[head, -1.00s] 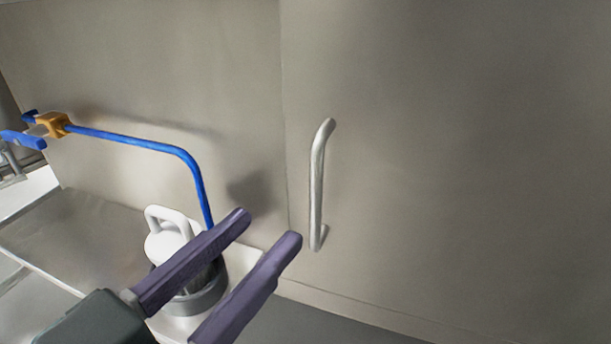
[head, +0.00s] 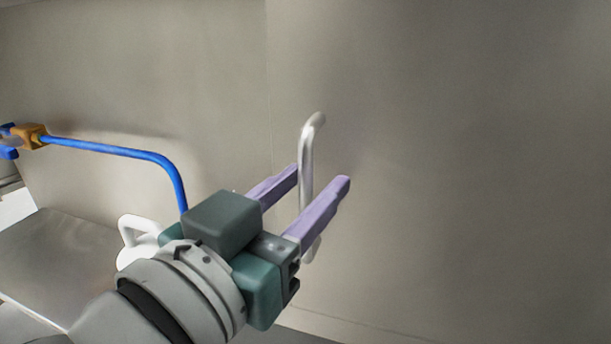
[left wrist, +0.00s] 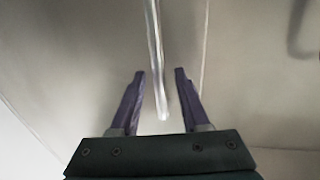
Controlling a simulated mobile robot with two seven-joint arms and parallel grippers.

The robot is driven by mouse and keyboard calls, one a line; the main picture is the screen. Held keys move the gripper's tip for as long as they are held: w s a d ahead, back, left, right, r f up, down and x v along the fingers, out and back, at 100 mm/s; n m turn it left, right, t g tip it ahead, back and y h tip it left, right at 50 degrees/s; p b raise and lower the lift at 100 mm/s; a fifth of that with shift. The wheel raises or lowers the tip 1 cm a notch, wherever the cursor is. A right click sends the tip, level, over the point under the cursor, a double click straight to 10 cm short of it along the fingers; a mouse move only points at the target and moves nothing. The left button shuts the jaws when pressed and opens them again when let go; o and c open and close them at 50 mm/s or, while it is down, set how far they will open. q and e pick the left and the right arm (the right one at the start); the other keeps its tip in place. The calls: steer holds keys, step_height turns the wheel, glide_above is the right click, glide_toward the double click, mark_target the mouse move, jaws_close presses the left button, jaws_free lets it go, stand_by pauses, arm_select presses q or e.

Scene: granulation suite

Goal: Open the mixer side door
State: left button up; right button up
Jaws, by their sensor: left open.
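The mixer side door (head: 450,150) is a large flat grey panel filling the right of the head view. Its seam runs vertically left of the handle. The handle (head: 306,150) is an upright silvery bar, also visible in the left wrist view (left wrist: 153,45). My left gripper (head: 322,178) is open, with its purple fingers on either side of the bar's lower half in the head view. In the left wrist view the bar's lower end lies between the two fingers (left wrist: 160,75), with gaps on both sides. The gripper hides part of the handle's lower portion. My right gripper is not in view.
The door face right of the handle is clear.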

arm_select(q)
jaws_close()
stand_by(0.3)
stand_by(1.1)
